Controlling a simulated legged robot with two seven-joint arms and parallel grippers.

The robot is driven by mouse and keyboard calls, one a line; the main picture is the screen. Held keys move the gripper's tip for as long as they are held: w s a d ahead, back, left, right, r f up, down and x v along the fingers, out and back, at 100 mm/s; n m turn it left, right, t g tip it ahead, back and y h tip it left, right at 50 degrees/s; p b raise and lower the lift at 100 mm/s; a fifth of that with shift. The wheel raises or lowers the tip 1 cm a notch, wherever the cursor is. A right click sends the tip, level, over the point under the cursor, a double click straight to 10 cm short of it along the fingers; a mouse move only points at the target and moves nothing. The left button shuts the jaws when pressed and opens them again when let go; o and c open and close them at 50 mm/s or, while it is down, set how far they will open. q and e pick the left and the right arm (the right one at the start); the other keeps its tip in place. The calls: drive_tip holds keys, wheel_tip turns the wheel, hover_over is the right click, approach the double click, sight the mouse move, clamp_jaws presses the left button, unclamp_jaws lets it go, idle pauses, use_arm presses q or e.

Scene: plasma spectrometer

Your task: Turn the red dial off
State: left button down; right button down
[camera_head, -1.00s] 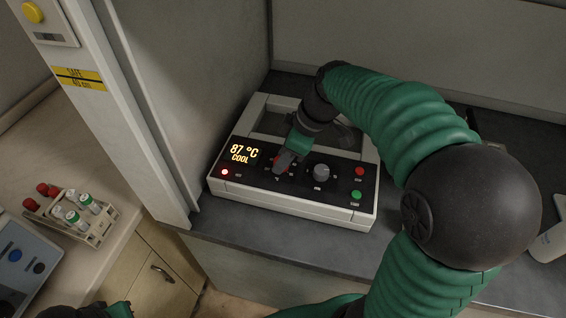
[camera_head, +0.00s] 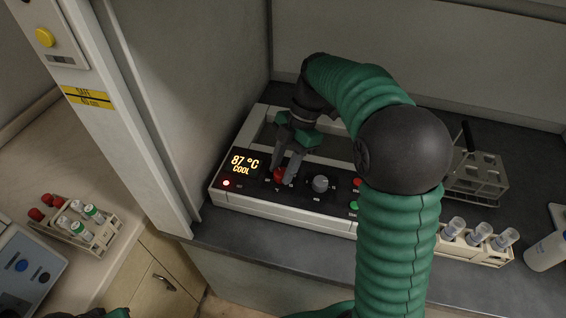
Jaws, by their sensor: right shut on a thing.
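The red dial (camera_head: 279,174) is on the dark front panel of the white instrument (camera_head: 262,202), between the lit display (camera_head: 244,163) and a grey dial (camera_head: 320,184). The display reads 87 °C COOL. My right gripper (camera_head: 284,178) reaches down from behind the panel. Its fingers are shut on the red dial, one on each side, with part of the dial showing between them. The dial's pointer mark is too small to read. Of my left arm, only a small green and black part shows at the bottom left edge; its gripper is not in view.
A red button (camera_head: 357,183) and a green button (camera_head: 354,206) sit at the panel's right, close to my right arm. Tube racks stand at left (camera_head: 85,228) and right (camera_head: 488,253). An empty rack (camera_head: 478,178) and a white bottle (camera_head: 546,252) are further right. The cabinet's side wall (camera_head: 190,90) stands close at left.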

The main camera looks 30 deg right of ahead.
drive_tip(key=shift+w+r+n+g+p, duration=0.2)
drive_tip(key=shift+n+g+p, duration=0.1)
drive_tip(key=shift+n+p, duration=0.5)
drive_tip(key=n+g+h+p, duration=0.1)
drive_tip(key=n+p, duration=0.3)
drive_tip(key=n+g+h+p, duration=0.1)
drive_tip(key=n+p, duration=0.3)
drive_tip(key=n+g+h+p, duration=0.1)
drive_tip(key=n+p, duration=0.2)
drive_tip(key=p, duration=0.1)
drive_tip(key=shift+w+a+r+n, duration=0.1)
drive_tip(key=shift+w+a+n, duration=0.1)
drive_tip(key=shift+n, duration=0.2)
drive_tip(key=shift+n+h+p, duration=0.5)
drive_tip(key=shift+n+p, duration=0.4)
drive_tip(key=shift+p, duration=0.3)
drive_tip(key=shift+f+n+p, duration=0.3)
drive_tip(key=shift+n+p, duration=0.2)
drive_tip(key=c, duration=1.2)
unclamp_jaws()
drive_tip(key=shift+c, duration=0.2)
drive_tip(key=shift+o, duration=1.1)
drive_tip(key=shift+f+g, duration=0.1)
drive_tip(key=shift+g, duration=0.2)
